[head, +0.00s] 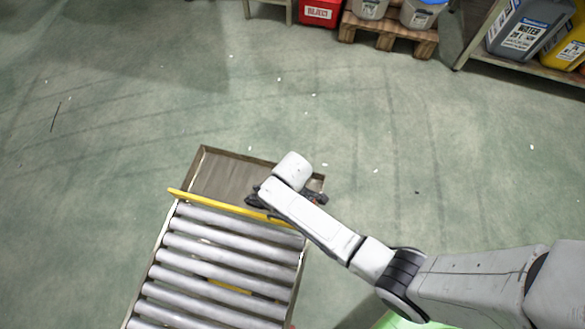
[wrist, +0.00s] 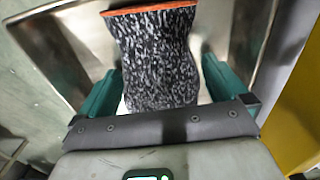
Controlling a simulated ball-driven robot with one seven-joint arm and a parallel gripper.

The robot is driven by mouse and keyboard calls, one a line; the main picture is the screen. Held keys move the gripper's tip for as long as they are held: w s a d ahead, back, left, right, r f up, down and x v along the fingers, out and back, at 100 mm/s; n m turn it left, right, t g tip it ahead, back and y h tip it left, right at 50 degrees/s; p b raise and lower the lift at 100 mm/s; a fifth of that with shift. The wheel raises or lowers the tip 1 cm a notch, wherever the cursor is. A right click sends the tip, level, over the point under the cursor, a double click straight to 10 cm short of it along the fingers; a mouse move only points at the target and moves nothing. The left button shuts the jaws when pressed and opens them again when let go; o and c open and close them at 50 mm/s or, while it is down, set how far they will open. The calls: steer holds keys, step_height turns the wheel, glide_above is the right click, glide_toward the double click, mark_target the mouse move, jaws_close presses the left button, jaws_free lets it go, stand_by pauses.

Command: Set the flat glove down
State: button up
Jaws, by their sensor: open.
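The flat glove (wrist: 160,58) shows in the wrist view as a speckled black-and-white knit piece with an orange edge at its top. It lies between the two teal fingers of my gripper (wrist: 161,88), which are apart on either side of it. The grey metal end tray (wrist: 225,25) is behind the glove; I cannot tell whether the glove rests fully on it. In the head view my gripper (head: 287,200) is over the right part of the end tray (head: 228,178), and the glove is hidden under my arm.
A yellow bar (head: 215,204) runs between the end tray and the roller conveyor (head: 225,258). A yellow surface (wrist: 295,120) is close at the right of the wrist view. Pallet (head: 388,38) and shelf (head: 530,68) stand far back; the floor between is clear.

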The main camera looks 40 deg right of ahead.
step_height(320, 180, up, 12)
steer(key=p, duration=0.5)
steer(key=s+d+r+m, duration=0.3)
steer(key=s+d+r, duration=0.1)
steer(key=s+r, duration=0.2)
steer(key=s+d+r+m+t, duration=0.1)
steer(key=s+d+r+m, duration=0.3)
steer(key=s, duration=0.5)
step_height(320, 180, up, 2)
steer(key=shift+r+m, duration=0.2)
steer(key=shift+m, duration=0.1)
steer(key=shift+c, duration=0.5)
